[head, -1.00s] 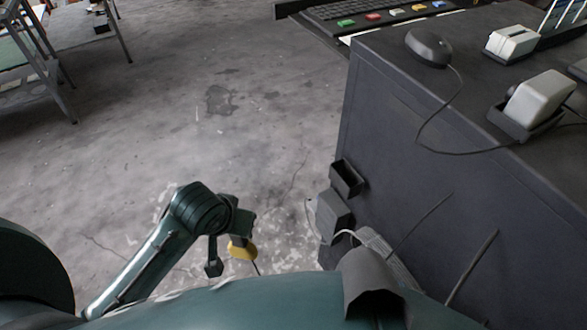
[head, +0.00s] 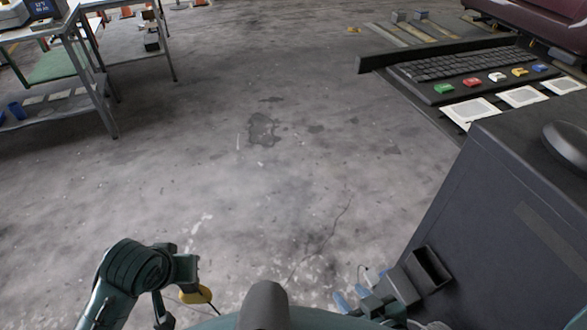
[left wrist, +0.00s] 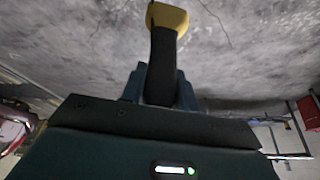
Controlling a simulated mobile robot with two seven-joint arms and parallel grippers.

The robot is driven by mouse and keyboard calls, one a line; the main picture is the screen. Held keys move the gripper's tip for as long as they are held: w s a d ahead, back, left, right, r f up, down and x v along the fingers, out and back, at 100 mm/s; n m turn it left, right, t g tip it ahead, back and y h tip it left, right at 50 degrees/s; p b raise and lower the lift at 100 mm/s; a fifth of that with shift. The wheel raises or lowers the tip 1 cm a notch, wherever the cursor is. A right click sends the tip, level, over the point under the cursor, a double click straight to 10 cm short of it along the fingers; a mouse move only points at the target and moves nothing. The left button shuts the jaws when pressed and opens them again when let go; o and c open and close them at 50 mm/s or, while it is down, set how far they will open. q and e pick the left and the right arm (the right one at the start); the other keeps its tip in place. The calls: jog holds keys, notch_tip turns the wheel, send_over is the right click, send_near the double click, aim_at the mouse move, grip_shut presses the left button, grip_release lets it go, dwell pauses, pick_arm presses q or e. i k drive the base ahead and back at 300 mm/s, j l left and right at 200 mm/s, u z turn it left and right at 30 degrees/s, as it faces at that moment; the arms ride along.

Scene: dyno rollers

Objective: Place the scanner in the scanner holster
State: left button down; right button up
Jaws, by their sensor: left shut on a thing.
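The scanner, with a yellow head (head: 197,294) and a black handle, is at the lower left of the head view. My left gripper (left wrist: 160,92) is shut on its black handle in the left wrist view, with the yellow head (left wrist: 167,16) beyond the fingertips. The holster, a small black open-topped box (head: 430,268), is on the side of the dark cabinet, well to the right of the scanner. My right gripper (head: 353,297), with blue fingers, is low beside the cabinet, left of and below the holster; its opening is too unclear to tell.
The dark cabinet (head: 490,215) fills the right side, with a black mouse (head: 568,143) on top. A keyboard shelf (head: 465,75) with coloured buttons juts out behind it. A metal workbench (head: 95,75) stands at the far left. The concrete floor between is clear.

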aim_at(427, 270)
jog(key=i+j+z, duration=0.1)
jog(key=z, duration=0.3)
jog(key=i+j+z, duration=0.1)
jog(key=z, duration=0.3)
jog(key=j+z, duration=0.5)
jog(key=z, duration=0.35)
jog(key=j+z, duration=0.1)
jog(key=z, duration=0.8)
jog(key=k+j, duration=0.05)
